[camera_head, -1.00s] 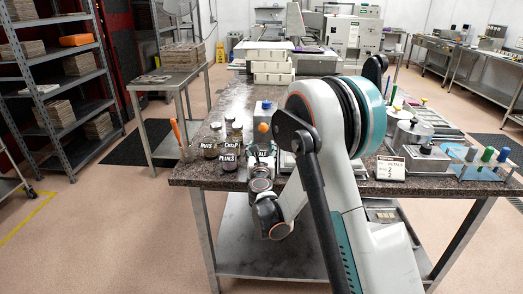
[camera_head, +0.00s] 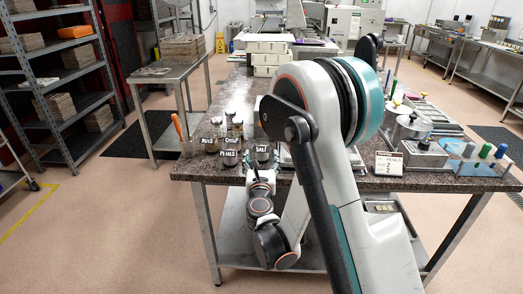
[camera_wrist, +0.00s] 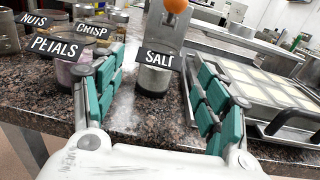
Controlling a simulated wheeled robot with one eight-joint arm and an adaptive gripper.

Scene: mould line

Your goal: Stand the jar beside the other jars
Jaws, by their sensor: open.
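The jar labelled SALT (camera_head: 262,154) stands upright on the speckled worktop near its front edge. It also shows in the wrist view (camera_wrist: 155,79), ahead of and between my open fingers, with clear space at both sides. Other labelled jars stand to its left: PETALS (camera_head: 230,157), CRISP (camera_head: 231,141) and NUTS (camera_head: 209,143). The wrist view shows PETALS (camera_wrist: 68,73) just beyond my left finger, a small gap from SALT. My gripper (camera_wrist: 157,88) is open and empty, low over the front edge.
A tray of pale rectangular moulds (camera_wrist: 260,95) lies to the right of SALT. An orange ball (camera_wrist: 176,5) shows behind it. A price-style card (camera_head: 388,163) and pots stand further right.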

